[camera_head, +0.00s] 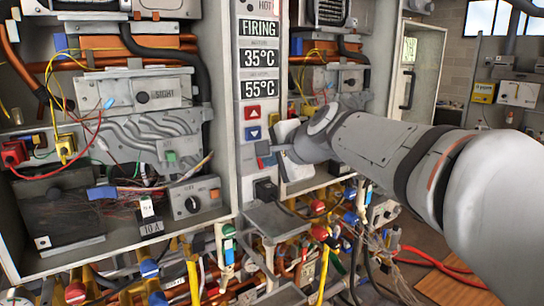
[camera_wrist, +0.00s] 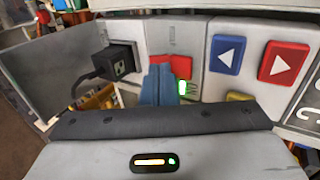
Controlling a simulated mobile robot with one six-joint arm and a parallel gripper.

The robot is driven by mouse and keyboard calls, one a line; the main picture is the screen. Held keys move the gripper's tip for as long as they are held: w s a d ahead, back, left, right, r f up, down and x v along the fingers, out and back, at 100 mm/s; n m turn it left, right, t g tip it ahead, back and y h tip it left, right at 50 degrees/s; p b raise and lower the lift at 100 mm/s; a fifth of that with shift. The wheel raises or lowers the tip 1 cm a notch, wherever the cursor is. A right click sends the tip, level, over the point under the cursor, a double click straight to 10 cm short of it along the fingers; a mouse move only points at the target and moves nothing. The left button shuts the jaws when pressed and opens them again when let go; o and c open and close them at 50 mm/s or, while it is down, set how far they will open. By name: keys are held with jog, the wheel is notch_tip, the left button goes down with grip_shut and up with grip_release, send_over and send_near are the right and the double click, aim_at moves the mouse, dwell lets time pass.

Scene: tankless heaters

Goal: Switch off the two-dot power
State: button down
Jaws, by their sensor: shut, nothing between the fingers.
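The central control panel (camera_head: 242,95) shows FIRING, 35°C and 55°C in the head view. A red rocker switch (camera_wrist: 184,66) sits on the panel in the wrist view, beside a lit green indicator (camera_wrist: 182,88). Part of the red switch (camera_head: 262,147) shows in the head view. My gripper (camera_wrist: 161,72) is shut and empty, its blue fingers pointing at the panel just beside the switch. In the head view my gripper (camera_head: 269,160) is at the panel's lower part. I cannot tell whether the fingertips touch it. No two-dot mark is readable.
Red (camera_head: 252,113) and blue (camera_head: 252,133) arrow buttons sit above the switch. A black plug (camera_wrist: 122,64) with a cable is close by; it shows below my gripper in the head view (camera_head: 265,189). Open cabinets with pipes and wires flank the panel.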

jog(key=shift+w+a+f, duration=0.2)
jog(key=shift+w+f, duration=0.05)
jog(key=shift+w, duration=0.1)
jog(key=shift+f+b, duration=0.15)
jog(key=shift+b, duration=0.15)
jog(key=shift+f+b, duration=0.3)
jog(key=shift+b, duration=0.75)
jog(key=f+t+b, duration=0.1)
jog(key=b, duration=0.4)
jog(key=shift+w+a+y, duration=0.1)
jog(key=shift+y, duration=0.3)
jog(key=shift+r+p, duration=0.65)
jog(key=shift+r, duration=0.1)
jog(key=shift+r+p, duration=0.7)
jog(key=shift+r, duration=0.35)
